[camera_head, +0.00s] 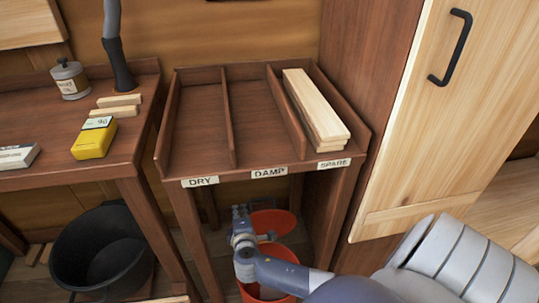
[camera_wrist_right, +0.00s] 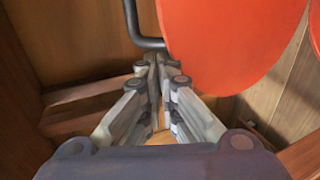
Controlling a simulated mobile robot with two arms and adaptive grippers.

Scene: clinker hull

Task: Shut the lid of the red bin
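The red bin (camera_head: 287,262) stands on the floor under the slotted rack. Its round red lid (camera_head: 280,222) is raised at the back, so the bin is open. In the right wrist view the lid (camera_wrist_right: 235,40) fills the upper right as a large, flat red disc. My right gripper (camera_head: 241,213) reaches in under the rack, at the left of the lid in the head view. In the wrist view its fingers (camera_wrist_right: 161,62) are together with nothing seen between them. Whether they touch the lid is unclear. My right arm hides part of the bin. My left gripper is out of view.
The rack (camera_head: 200,140), labelled DRY, DAMP and SPARE, is above the bin; planks (camera_head: 315,112) lie in SPARE. A black tub (camera_head: 100,250) stands left. A wooden cabinet (camera_head: 430,130) is at right. A dark curved rod (camera_wrist_right: 133,25) is beside the lid.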

